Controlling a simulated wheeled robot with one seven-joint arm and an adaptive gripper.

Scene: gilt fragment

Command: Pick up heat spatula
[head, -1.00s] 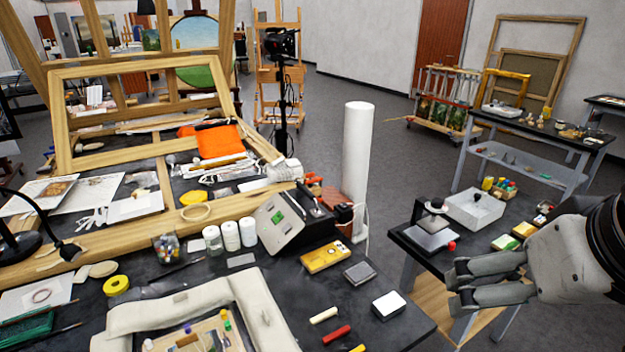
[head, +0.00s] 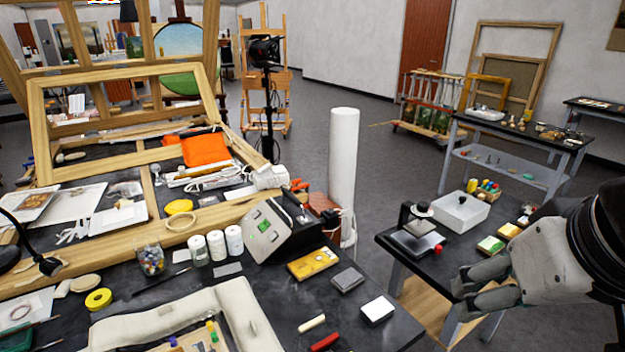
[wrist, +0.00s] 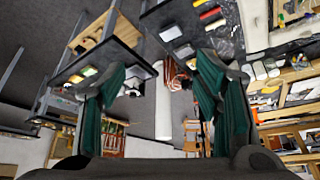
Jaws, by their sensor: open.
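I cannot pick out the heat spatula for certain. A grey control unit with a green display (head: 263,228) stands on the dark worktable (head: 370,335), with a dark part and a cord at its right side; a tool there is too small to tell. My gripper (head: 461,297) is at the right of the head view, in front of the right-hand side table and well to the right of the unit. Its fingers point left, apart and empty. In the wrist view my gripper (wrist: 160,75) shows two spread fingers with nothing between them.
A tall white roll (head: 343,170) stands behind the worktable. A yellow device (head: 313,264), a grey block (head: 347,280) and a white block (head: 377,311) lie near the right edge. A side table holds a white tray (head: 460,212). Floor shows between the tables.

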